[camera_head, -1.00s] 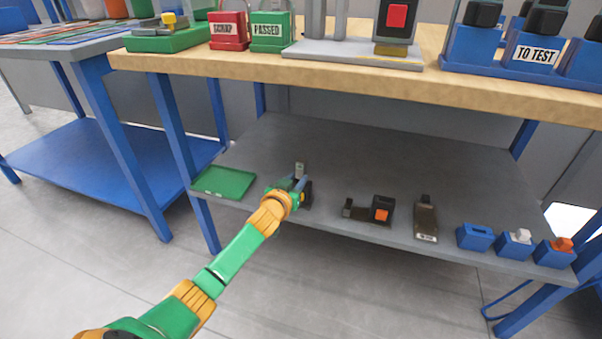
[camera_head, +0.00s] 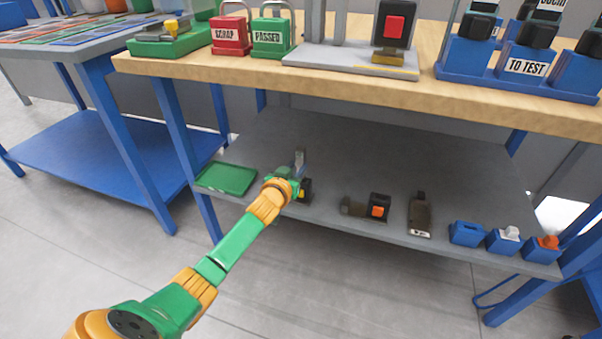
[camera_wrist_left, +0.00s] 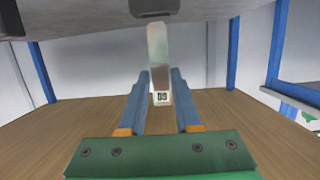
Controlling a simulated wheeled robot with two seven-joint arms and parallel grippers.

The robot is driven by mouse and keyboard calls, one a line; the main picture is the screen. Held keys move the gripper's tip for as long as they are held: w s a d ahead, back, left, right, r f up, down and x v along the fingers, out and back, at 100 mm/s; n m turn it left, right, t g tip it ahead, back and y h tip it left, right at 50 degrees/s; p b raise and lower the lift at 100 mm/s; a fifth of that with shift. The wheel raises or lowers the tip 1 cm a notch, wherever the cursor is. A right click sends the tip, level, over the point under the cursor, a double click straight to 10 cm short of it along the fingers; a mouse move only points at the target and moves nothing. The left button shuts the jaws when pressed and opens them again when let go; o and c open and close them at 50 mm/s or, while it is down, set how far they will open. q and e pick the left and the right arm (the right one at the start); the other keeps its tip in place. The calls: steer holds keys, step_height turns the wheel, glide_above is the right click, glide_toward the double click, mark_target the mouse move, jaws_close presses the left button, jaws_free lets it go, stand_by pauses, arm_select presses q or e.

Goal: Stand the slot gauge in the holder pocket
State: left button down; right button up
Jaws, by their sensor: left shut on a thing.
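The slot gauge (camera_wrist_left: 160,60) is a flat light metal strip with a small dark mark near its lower end in the left wrist view. The blue fingers of my left gripper (camera_wrist_left: 160,100) are shut on it. In the head view the gauge (camera_head: 299,160) stands up from my left gripper (camera_head: 292,178), at the left part of the grey lower shelf. In the wrist view the gauge's far end is close to a dark block (camera_wrist_left: 154,7); I cannot tell if they touch. I cannot clearly make out the holder pocket. My right gripper is not in view.
A green tray (camera_head: 228,178) lies left of my gripper on the shelf (camera_head: 350,150). A black and yellow thing (camera_head: 306,190) is close on its right. Farther right are an orange-buttoned device (camera_head: 378,207), a dark tool (camera_head: 420,215) and blue blocks (camera_head: 467,234). The wooden bench top (camera_head: 270,75) overhangs.

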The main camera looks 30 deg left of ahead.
mark_target(299, 164)
arm_select(q)
steer(key=shift+p+v, duration=1.1)
steer(key=shift+v, duration=0.4)
steer(key=s, duration=0.1)
steer(key=s+p, duration=0.1)
steer(key=shift+s+d+f, duration=0.2)
steer(key=shift+s+d, duration=0.1)
steer(key=shift+s, duration=0.1)
